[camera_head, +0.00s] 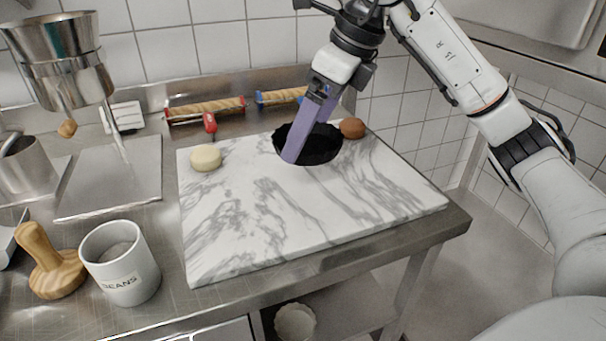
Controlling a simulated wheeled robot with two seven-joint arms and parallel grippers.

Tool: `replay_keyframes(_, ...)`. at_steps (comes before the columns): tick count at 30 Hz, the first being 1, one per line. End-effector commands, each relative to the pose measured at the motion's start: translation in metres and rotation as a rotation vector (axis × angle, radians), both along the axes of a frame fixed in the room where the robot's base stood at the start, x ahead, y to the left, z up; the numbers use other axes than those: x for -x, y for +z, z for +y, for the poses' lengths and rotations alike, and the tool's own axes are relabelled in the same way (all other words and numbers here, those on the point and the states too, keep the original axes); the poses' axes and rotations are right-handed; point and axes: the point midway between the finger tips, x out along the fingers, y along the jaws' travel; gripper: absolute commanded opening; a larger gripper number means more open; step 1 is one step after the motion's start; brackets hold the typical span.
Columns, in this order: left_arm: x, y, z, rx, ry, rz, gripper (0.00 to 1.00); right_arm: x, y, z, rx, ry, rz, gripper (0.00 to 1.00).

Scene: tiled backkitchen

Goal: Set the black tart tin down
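The black tart tin (319,146) is a dark round shape at the back of the white marble board (290,210). My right gripper (293,157) comes down from above right, its purple fingers crossing the tin's left part, with the tips at its near-left rim. The fingers overlap in this view, so I cannot tell whether they are closed on the rim or apart. I also cannot tell whether the tin rests on the board or is held just above it. My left gripper is not in view.
A brown ball (352,128) sits right beside the tin. A pale round piece (206,158) is at the board's back left. Rolling pins (204,109) lie behind. A "BEANS" mug (121,264), wooden press (50,262) and metal scale (110,180) stand left. The board's front is clear.

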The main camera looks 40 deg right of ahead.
Motion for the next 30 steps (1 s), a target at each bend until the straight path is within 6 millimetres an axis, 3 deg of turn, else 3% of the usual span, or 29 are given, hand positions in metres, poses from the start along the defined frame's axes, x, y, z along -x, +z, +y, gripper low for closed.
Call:
replay_keyframes(3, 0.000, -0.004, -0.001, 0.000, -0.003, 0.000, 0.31, 0.001, -0.027, -0.001, 0.001, 0.001, 0.005, 0.68)
replay_keyframes(15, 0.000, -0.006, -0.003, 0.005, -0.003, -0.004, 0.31, 0.001, -0.075, 0.000, 0.001, 0.004, 0.004, 0.68)
replay_keyframes(27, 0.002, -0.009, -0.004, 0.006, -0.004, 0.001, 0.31, 0.000, -0.083, 0.000, 0.000, 0.004, 0.001, 0.68)
replay_keyframes(28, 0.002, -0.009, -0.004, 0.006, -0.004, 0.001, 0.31, 0.000, -0.083, 0.000, 0.001, 0.004, 0.002, 0.95)
replay_keyframes(30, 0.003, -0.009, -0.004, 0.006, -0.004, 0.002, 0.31, 0.001, -0.083, 0.000, 0.001, 0.004, 0.002, 1.00)
